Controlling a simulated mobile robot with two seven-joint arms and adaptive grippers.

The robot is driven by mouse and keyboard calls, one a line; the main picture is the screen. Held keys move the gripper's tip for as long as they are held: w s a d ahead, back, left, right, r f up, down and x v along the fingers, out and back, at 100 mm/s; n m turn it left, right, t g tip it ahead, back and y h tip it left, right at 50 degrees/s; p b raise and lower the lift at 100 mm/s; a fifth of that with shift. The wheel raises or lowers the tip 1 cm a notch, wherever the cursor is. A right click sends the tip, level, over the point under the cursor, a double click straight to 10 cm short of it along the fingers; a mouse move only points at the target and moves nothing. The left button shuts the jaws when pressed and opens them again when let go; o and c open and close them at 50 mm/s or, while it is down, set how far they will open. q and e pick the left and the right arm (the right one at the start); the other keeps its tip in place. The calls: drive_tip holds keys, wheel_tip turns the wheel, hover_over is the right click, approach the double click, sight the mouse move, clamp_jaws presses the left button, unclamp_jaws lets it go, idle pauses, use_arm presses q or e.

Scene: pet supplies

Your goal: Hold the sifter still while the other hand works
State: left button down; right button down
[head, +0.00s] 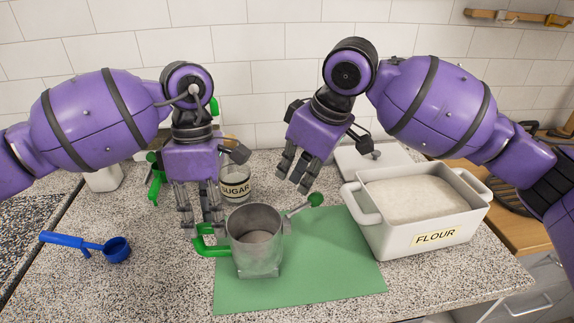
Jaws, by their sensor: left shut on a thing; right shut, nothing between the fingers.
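The metal sifter (256,248) stands upright on a green mat (340,270), with a green handle (212,251) on its left side. Its crank ends in a green knob (316,199) on the upper right. Some pale content shows inside the cup. My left gripper (204,230) is shut on the sifter at its handle, pointing down; the exact finger contact is partly hidden. My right gripper (292,182) is shut and empty, above and to the left of the knob, apart from it.
A white flour container (428,238) stands at the right, full of flour. A sugar jar (236,186) is behind the sifter, partly hidden by my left gripper. A blue scoop (117,250) lies at the left. The front part of the mat is clear.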

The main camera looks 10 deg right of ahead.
sight(319, 196)
use_arm(q)
drive_tip(key=shift+f, duration=0.1)
use_arm(e)
drive_tip(key=shift+s+d+m, duration=0.3)
drive_tip(key=shift+d+m, duration=0.15)
drive_tip(key=shift+m, duration=0.25)
idle(0.4)
drive_tip(key=d+m, duration=0.1)
drive_tip(key=s+m+t+h, duration=0.1)
drive_tip(key=m, duration=0.1)
drive_tip(key=shift+s+d+f, duration=0.1)
drive_tip(key=shift+s+d, duration=0.15)
drive_tip(key=shift+d, duration=0.15)
drive_tip(key=shift+s+d, duration=0.4)
drive_tip(key=shift+s, duration=0.25)
drive_tip(key=shift+s+d, duration=0.4)
drive_tip(key=shift+s, duration=0.2)
drive_tip(key=shift+s+d, duration=0.2)
drive_tip(key=shift+s, duration=1.05)
